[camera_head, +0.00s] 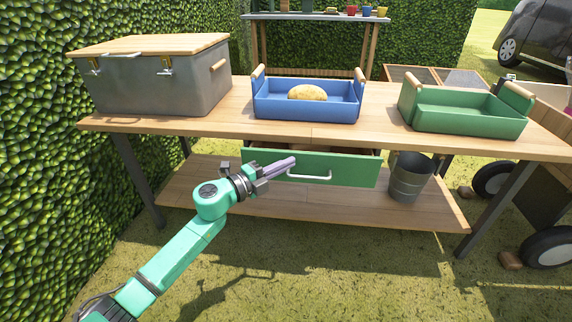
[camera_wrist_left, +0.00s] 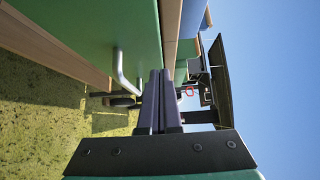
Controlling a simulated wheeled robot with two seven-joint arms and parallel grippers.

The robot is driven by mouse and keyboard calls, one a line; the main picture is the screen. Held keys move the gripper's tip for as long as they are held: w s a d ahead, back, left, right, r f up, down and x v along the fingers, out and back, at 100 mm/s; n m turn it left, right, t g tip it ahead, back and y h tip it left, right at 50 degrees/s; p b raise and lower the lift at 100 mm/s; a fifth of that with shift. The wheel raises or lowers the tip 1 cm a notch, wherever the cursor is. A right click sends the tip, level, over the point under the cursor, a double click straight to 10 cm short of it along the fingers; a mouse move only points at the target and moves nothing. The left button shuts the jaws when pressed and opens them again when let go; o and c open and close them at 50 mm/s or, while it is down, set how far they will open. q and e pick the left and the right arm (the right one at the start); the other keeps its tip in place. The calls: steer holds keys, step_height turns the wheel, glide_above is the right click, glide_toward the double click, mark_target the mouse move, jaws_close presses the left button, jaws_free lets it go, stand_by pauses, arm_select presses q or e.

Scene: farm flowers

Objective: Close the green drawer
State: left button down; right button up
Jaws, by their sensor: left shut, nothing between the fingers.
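The green drawer (camera_head: 345,168) hangs under the wooden table, and its front stands out a little, with a dark gap showing behind its top edge. Its white bar handle (camera_head: 312,177) is on the front face. My left gripper (camera_head: 293,161) is shut and empty, its purple fingers in front of the drawer front, above the handle's left end. In the left wrist view the fingers (camera_wrist_left: 160,85) are together, beside the green front (camera_wrist_left: 95,35) and the handle (camera_wrist_left: 124,72). I cannot tell whether they touch the front. My right gripper is not in view.
On the tabletop (camera_head: 375,138) stand a grey lidded box (camera_head: 150,85), a blue tray (camera_head: 300,112) holding a yellowish round thing, and a green tray (camera_head: 465,120). A metal bucket (camera_head: 408,180) stands on the lower shelf (camera_head: 300,207), right of the drawer. A hedge is at left.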

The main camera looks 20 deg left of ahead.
arm_select(q)
steer(key=shift+w+a+f, duration=0.1)
steer(key=shift+w+a, duration=0.2)
steer(key=shift+w, duration=0.7)
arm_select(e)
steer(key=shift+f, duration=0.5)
